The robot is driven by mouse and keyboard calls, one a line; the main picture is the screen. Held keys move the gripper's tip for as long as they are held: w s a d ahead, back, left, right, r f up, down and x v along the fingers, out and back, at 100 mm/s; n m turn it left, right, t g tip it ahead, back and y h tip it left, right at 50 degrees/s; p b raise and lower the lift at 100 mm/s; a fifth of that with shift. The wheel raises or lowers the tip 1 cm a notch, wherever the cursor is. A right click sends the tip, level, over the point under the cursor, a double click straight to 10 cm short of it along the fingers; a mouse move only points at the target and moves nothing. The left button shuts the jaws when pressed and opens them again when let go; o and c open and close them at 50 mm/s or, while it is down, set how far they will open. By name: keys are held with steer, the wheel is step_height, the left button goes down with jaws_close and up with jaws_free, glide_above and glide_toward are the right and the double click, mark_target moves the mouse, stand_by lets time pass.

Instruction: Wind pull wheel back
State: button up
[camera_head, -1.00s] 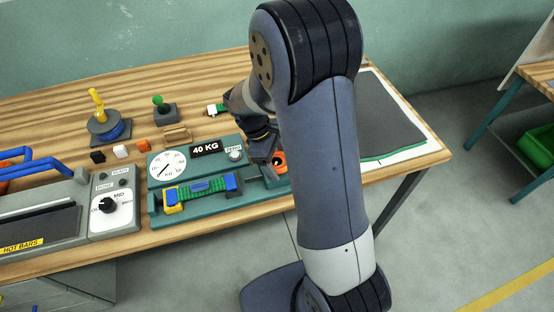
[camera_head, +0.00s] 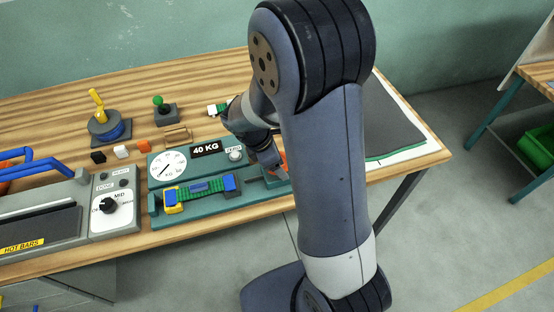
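The pull wheel seems to be the orange round part (camera_head: 284,158) at the right end of the teal pull tester (camera_head: 212,207). My arm and gripper hide most of it. My gripper (camera_head: 275,175) is down at the wheel, at its left side in the picture. I cannot tell whether it touches the wheel or whether its fingers are open. A green strap (camera_head: 205,188) lies along the tester between a yellow-and-blue clamp (camera_head: 173,201) at left and a blue clamp (camera_head: 231,183) at right. The tester's white dial (camera_head: 167,166) stands behind, beside a 40 KG sign (camera_head: 206,148).
A hot-bar sealer (camera_head: 45,215) with blue handles stands at left. Behind the tester are small blocks (camera_head: 121,151), a yellow-levered tool (camera_head: 105,122) and a green-knobbed device (camera_head: 163,108). A dark netting sheet (camera_head: 392,125) lies at right behind my arm.

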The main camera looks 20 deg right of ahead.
stand_by(0.4)
steer(key=o, duration=1)
steer(key=v, duration=1)
steer(key=shift+a+r, duration=0.25)
steer(key=shift+r, duration=0.1)
steer(key=shift+f, duration=0.1)
steer(key=x, duration=1)
steer(key=shift+d+f, duration=0.3)
